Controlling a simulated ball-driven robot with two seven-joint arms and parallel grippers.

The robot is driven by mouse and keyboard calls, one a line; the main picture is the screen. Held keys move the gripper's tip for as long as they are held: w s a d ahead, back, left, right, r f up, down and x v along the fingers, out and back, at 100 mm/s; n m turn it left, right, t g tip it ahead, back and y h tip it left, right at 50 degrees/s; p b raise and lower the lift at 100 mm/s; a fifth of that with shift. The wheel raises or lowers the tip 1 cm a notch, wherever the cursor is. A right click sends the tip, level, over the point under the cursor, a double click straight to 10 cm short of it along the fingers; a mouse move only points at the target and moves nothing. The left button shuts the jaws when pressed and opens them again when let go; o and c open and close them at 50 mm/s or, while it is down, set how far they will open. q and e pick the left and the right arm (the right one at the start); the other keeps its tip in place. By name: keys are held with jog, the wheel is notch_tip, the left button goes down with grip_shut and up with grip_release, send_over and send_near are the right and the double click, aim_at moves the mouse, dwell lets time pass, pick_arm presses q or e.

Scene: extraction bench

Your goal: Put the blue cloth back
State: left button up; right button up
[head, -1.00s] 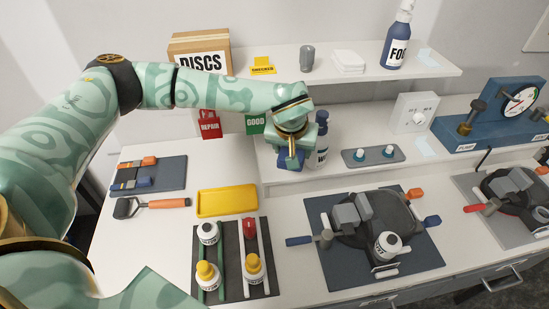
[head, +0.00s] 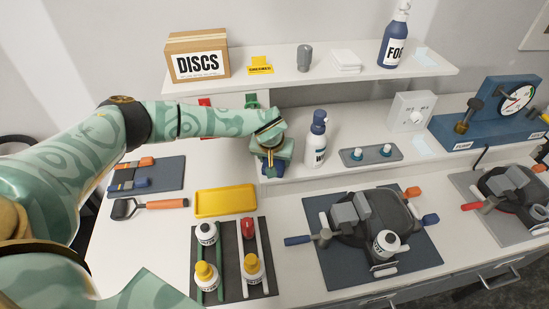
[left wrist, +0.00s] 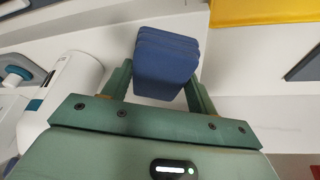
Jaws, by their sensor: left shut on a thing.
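The blue cloth (left wrist: 166,62), a folded dark-blue pad, is between the two green fingers of my left gripper (left wrist: 157,84) in the left wrist view. The fingers are shut on its sides. In the head view my left gripper (head: 271,163) is at the left end of the raised ledge, left of a white bottle with a blue cap (head: 315,142). Only a little blue of the cloth shows under the gripper there. I cannot tell whether the cloth touches the ledge. My right gripper is not in view.
A yellow tray (head: 227,201) lies in front of the gripper, with a dark mat of bottles (head: 235,283) nearer. An upper shelf (head: 300,83) runs behind, carrying a DISCS box (head: 198,62).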

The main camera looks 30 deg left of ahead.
pick_arm(q)
jog(key=o, duration=0.9)
jog(key=shift+f, duration=0.1)
jog(key=shift+o, duration=0.2)
jog(key=shift+r, duration=0.35)
jog(key=v, duration=1.1)
jog(key=shift+s+r+p, duration=0.25)
jog(key=shift+p, duration=0.2)
jog(key=shift+d, duration=0.1)
